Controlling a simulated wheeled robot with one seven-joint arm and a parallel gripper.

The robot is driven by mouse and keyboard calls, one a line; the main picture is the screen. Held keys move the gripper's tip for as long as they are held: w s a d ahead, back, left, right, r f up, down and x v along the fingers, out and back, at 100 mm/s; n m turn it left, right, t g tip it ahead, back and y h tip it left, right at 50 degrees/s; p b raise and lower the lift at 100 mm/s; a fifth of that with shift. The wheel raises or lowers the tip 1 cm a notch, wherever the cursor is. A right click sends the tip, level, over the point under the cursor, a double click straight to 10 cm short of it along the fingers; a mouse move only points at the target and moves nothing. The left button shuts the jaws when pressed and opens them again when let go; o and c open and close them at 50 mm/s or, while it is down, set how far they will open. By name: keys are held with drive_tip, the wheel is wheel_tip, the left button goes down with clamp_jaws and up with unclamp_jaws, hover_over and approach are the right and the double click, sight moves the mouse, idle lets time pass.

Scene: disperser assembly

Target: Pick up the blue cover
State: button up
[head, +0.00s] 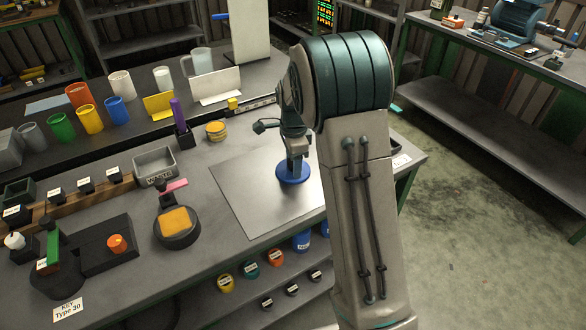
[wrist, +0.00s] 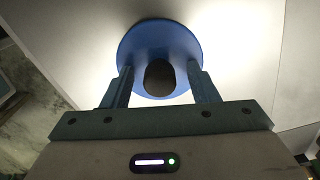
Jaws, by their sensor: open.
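The blue cover (head: 293,174) is a round blue disc lying on the light metal plate on the workbench in the head view. In the wrist view the blue cover (wrist: 160,42) shows below the fingers, with a dark rounded knob (wrist: 159,76) at its middle. My gripper (head: 295,163) points down over the cover. In the wrist view my gripper (wrist: 160,80) is open, with one finger on each side of the knob. I cannot tell whether the fingers touch the cover. My arm hides part of the plate.
The metal plate (head: 240,200) is otherwise bare. Left of it stand a grey waste bin (head: 155,163) and a round black holder with an orange pad (head: 176,222). A purple-handled tool (head: 178,118) stands behind. Several coloured cups line the back. Blue containers (head: 301,241) sit on the shelf below.

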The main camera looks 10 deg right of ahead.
drive_tip(key=shift+c, duration=0.3)
drive_tip(key=c, duration=1)
clamp_jaws()
drive_tip(key=shift+r, duration=0.15)
